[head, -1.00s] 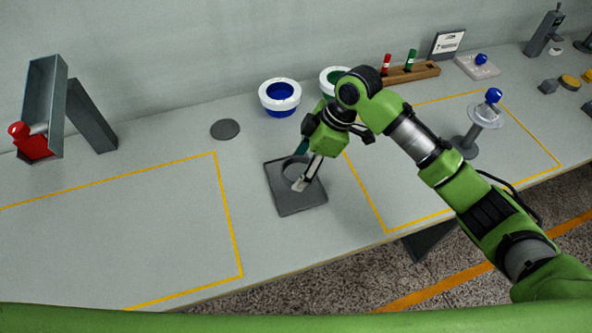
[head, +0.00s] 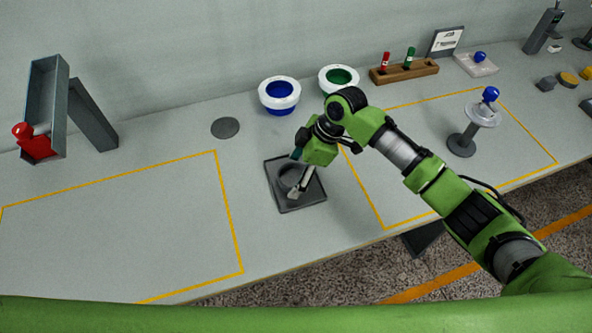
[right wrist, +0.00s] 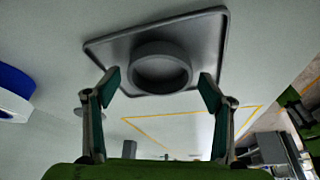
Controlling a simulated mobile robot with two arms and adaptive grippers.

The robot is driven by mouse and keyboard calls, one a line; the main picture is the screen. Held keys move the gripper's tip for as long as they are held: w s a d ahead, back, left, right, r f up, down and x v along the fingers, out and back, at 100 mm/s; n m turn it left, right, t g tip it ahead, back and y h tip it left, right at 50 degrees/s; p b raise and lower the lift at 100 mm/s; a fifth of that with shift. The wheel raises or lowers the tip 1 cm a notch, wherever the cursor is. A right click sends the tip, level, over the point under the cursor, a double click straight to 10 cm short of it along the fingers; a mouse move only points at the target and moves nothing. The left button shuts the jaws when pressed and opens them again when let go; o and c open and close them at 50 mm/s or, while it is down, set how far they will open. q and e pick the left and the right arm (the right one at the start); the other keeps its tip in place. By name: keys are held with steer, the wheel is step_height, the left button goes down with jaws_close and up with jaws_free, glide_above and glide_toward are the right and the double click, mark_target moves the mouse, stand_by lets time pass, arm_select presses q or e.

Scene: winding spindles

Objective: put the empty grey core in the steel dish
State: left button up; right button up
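A dark grey ring-shaped core (right wrist: 160,69), hollow and empty, stands inside a square rimmed metal tray (right wrist: 210,35). In the head view the core (head: 291,174) is partly covered by my right gripper, and the tray (head: 312,199) lies mid-table. My right gripper (right wrist: 161,90) is open, with one finger on each side of the core and visible gaps to it. In the head view the right gripper (head: 297,176) is low over the tray. A flat round grey disc (head: 225,128) lies to the left. I cannot tell whether tray or disc is the steel dish. My left gripper is out of view.
White-rimmed blue (head: 280,95) and green (head: 339,79) bowls stand behind the tray. A spindle with a blue knob (head: 490,94) stands at right, inside a yellow outline. A grey upright holder (head: 46,95) is at far left. The left yellow-outlined area is clear.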

steer(key=shift+r, duration=0.15)
steer(key=b+v, duration=0.1)
steer(key=v, duration=1.1)
